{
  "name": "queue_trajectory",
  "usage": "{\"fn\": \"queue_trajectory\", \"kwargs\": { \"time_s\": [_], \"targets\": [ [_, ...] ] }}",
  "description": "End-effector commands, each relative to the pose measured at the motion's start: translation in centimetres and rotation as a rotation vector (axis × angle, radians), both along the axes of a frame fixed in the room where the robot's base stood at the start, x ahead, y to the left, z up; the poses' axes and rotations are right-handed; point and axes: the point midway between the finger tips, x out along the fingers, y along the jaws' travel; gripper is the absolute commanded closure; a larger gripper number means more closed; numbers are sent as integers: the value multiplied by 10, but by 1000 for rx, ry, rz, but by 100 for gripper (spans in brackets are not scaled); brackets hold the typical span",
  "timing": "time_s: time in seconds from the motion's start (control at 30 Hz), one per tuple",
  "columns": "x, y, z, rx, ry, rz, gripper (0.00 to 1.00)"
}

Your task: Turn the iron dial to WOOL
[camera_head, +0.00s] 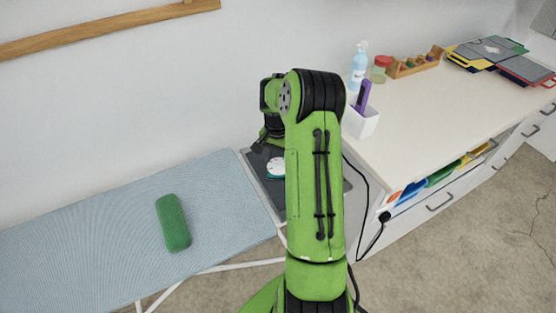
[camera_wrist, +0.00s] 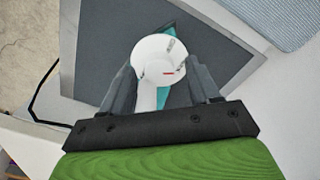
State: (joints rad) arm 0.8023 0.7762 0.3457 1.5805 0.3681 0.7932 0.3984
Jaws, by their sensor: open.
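The iron (camera_head: 276,168) is white and teal and sits on a dark grey pad at the right end of the ironing board, partly hidden by my arm. In the wrist view its round white dial (camera_wrist: 158,58) faces the camera, with a short red mark and small grey markings too small to read. A teal part of the iron (camera_wrist: 163,98) shows below the dial. My gripper (camera_wrist: 160,72) is open, with one finger on each side of the dial. I cannot tell whether the fingers touch it. In the head view the fingers are mostly hidden.
A green cushion (camera_head: 173,223) lies on the blue ironing board (camera_head: 85,238). A black cord (camera_head: 369,215) hangs along the counter's side.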

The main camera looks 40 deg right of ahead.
Motion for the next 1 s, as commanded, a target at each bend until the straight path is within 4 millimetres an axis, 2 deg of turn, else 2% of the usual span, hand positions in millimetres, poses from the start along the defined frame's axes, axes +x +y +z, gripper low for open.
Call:
{"fn": "queue_trajectory", "kwargs": {
  "time_s": [0.3, 0.67, 1.0],
  "targets": [
    [0, 0, -5, -1, 0, 0, 40],
    [0, 0, -4, -1, 0, 0, 95],
    [0, 0, -4, -1, 0, -55, 95]
  ]
}}
